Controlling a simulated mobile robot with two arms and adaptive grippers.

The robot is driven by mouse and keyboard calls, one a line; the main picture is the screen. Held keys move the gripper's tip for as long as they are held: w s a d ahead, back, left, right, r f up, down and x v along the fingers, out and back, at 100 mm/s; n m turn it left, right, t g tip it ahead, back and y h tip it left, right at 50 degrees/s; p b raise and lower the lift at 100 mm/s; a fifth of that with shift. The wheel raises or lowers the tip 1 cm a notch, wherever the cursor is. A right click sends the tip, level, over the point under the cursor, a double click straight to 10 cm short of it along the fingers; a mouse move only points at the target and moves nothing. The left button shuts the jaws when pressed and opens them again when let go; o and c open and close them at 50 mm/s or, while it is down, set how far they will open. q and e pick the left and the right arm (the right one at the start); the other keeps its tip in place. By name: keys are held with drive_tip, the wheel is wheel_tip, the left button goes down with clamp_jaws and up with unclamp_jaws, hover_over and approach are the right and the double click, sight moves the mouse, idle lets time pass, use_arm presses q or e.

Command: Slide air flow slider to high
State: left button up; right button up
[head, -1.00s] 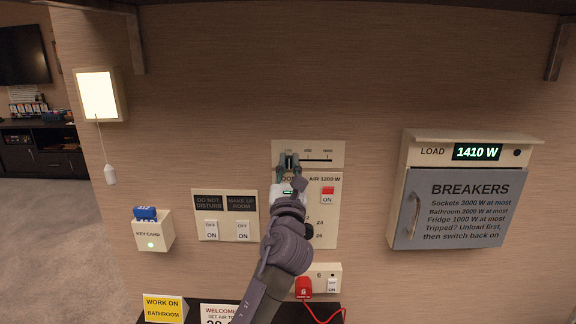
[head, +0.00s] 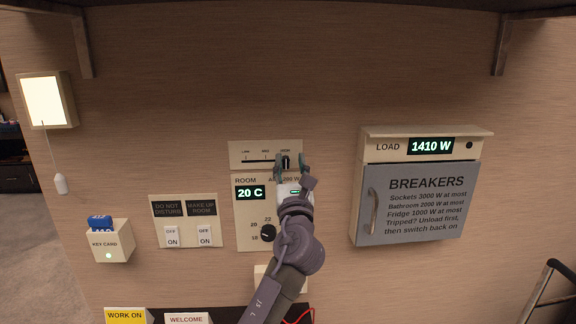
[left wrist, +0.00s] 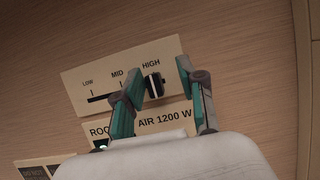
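The air flow slider panel (head: 236,156) is a cream plate on the wall with LOW, MID and HIGH marks. Its dark knob (left wrist: 154,86) with a light stripe sits at the right end of the slot, under HIGH, in the left wrist view. My left gripper (head: 291,158) is at the panel, its fingers apart on either side of the knob. In the left wrist view the gripper (left wrist: 160,72) has its left finger close beside the knob; I cannot tell if they touch. A gap shows between knob and right finger. My right gripper is not in view.
Below is the thermostat panel (head: 246,220), partly hidden by my left arm, reading 20 C. The breaker box (head: 412,205) is to the right, showing 1410 W. Key card holder (head: 110,244) and wall switches (head: 188,235) are to the left. A shelf overhangs above.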

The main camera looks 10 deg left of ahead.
use_arm(q)
drive_tip(key=shift+s+a, duration=0.1)
drive_tip(key=shift+a, duration=0.15)
drive_tip(key=shift+s+f, duration=0.15)
drive_tip(key=shift+s, duration=0.05)
drive_tip(key=v, duration=1.1)
drive_tip(key=shift+s+d, duration=0.2)
drive_tip(key=shift+d, duration=0.05)
